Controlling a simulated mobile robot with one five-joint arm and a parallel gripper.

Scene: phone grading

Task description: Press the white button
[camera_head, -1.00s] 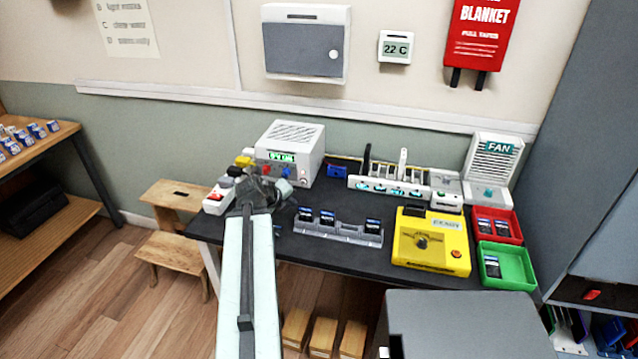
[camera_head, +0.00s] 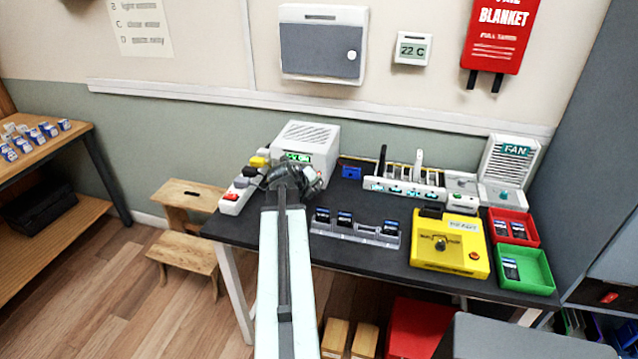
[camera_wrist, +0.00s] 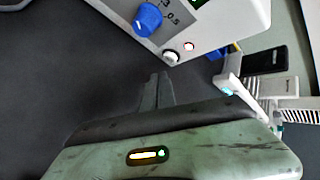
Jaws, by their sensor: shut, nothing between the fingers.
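The white button (camera_wrist: 171,57) is a small round knob low on the front of a white power supply box (camera_wrist: 215,15). It sits beside a small red-lit spot (camera_wrist: 188,46) and a blue dial (camera_wrist: 148,18) in the wrist view. My gripper (camera_wrist: 157,88) is shut and empty, its fingertips just below the button in the picture. I cannot tell whether they touch the box. In the head view the power supply (camera_head: 312,136) stands at the back left of the bench. My gripper (camera_head: 305,180) is in front of it and hides much of its front panel.
A power strip (camera_head: 236,193) lies left of the supply. A slotted tray (camera_head: 365,237) with several dark cards is right of my arm, with a yellow tester (camera_head: 450,262) beyond. A white rack (camera_head: 405,189) stands behind. Dark bench top (camera_head: 345,205) is clear between them.

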